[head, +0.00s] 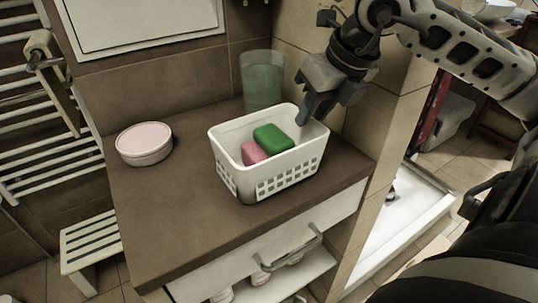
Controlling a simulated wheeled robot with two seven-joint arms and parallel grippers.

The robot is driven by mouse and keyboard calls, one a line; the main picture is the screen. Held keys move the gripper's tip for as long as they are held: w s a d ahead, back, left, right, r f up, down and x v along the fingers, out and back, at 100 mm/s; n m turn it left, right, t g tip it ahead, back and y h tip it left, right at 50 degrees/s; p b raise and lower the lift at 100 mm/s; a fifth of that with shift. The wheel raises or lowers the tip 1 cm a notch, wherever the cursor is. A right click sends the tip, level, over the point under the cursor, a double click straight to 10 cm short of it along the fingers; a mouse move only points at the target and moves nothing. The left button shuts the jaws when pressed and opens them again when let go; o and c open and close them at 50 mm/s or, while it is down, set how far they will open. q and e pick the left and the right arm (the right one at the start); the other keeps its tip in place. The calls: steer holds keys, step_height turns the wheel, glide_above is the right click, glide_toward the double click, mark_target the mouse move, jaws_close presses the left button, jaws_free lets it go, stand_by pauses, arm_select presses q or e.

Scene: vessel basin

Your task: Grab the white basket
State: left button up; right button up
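The white basket (290,181) stands upright on the brown countertop (190,226). It has slotted sides and holds a green block (272,138) and a pink block (252,153). My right gripper (319,122) points down at the basket's far right corner. One finger reaches over the rim on the inner side; the darker part to its right appears to be the other finger, outside the basket. The fingers look apart, with the rim region between them. Contact with the rim cannot be made out. My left gripper is not in view.
A round pink-topped dish (144,144) sits left of the basket. A clear glass vessel (263,80) stands behind it near the tiled wall. A drawer with a metal handle (292,248) is below the counter's front edge. The counter's front left is clear.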

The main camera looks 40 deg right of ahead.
mark_target(304, 141)
steer(key=shift+x, duration=2.6)
steer(key=shift+s+d+f+b, duration=0.1)
steer(key=shift+f+b, duration=0.2)
steer(key=shift+b, duration=0.25)
steer(key=shift+c, duration=0.3)
jaws_close()
